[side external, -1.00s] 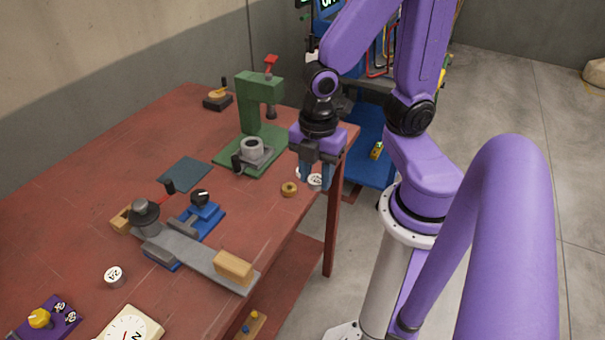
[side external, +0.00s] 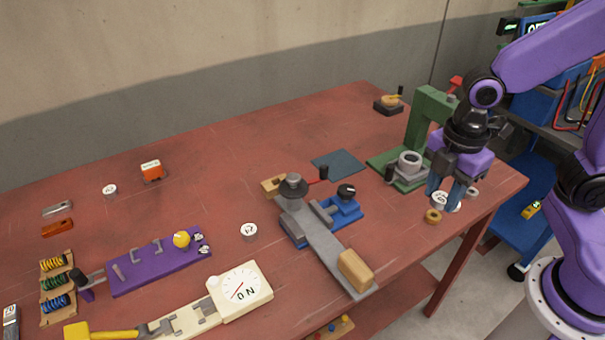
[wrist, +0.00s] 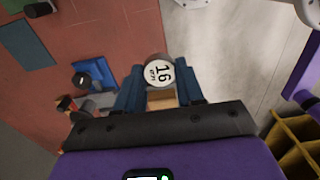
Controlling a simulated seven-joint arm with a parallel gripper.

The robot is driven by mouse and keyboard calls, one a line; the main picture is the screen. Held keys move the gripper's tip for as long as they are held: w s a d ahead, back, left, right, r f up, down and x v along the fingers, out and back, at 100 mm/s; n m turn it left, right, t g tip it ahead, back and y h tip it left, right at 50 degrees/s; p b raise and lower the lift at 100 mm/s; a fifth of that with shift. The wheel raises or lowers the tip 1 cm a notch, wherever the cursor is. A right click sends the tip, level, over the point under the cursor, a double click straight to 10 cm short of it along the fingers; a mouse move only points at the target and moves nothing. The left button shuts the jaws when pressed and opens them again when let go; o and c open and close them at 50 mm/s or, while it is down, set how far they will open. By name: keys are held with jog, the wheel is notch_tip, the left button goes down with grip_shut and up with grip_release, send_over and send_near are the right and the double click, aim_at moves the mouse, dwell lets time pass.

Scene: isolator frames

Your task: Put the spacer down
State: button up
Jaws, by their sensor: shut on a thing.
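The spacer is a short grey cylinder (wrist: 158,70) with a white face marked "16 mm" in the wrist view. My gripper (wrist: 159,82) is shut on it, with a blue finger on each side. In the side external view the held spacer's white face (side external: 440,200) shows between the fingertips of my gripper (side external: 445,198), low at the table's right end. I cannot tell whether its underside touches the table. A brass ring (side external: 433,216) lies just in front of it. Another small pale round piece (side external: 471,193) shows just right of the fingers.
A green press (side external: 430,120) with a grey cup (side external: 409,162) stands behind and left of my gripper. A lever fixture with a wooden block (side external: 355,270) lies left. Another marked disc (side external: 249,231) lies farther left. The table edge is close on the right.

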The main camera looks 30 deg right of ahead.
jog(key=w+a+r, duration=0.8)
jog(key=w+a, duration=0.2)
jog(key=w, duration=0.3)
send_over(293, 177)
jog(key=f, duration=0.8)
jog(key=shift+s+d+f, duration=0.2)
jog(key=shift+s, duration=0.2)
jog(key=shift+w+a+f, duration=0.2)
jog(key=shift+w+f, duration=0.2)
jog(key=shift+f, duration=1.7)
jog(key=o, duration=1)
jog(key=shift+f, duration=0.15)
